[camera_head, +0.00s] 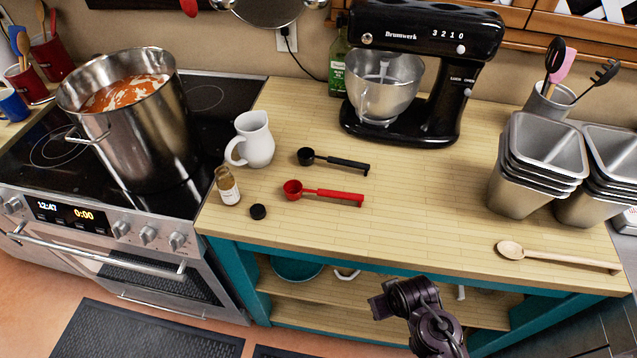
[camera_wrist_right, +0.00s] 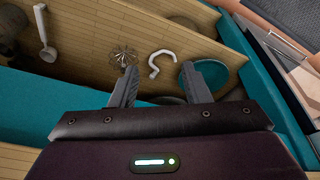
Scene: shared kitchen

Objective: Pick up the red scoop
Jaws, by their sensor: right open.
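The red scoop (camera_head: 325,194) lies flat on the wooden counter in the head view, its bowl at the left and its handle pointing right. A black scoop (camera_head: 333,161) lies just behind it. My right gripper (camera_head: 381,302) is in front of the counter, below its edge and apart from the red scoop. In the right wrist view my right gripper (camera_wrist_right: 160,88) has its two fingers spread with nothing held between them. The red scoop does not show in that view. My left gripper is not in view.
A white jug (camera_head: 252,140), a small bottle (camera_head: 228,186) and a black cap (camera_head: 258,211) stand left of the scoops. A black mixer (camera_head: 425,75) is behind. Metal containers (camera_head: 540,165) and a wooden spoon (camera_head: 555,257) are at the right. The counter's front middle is clear.

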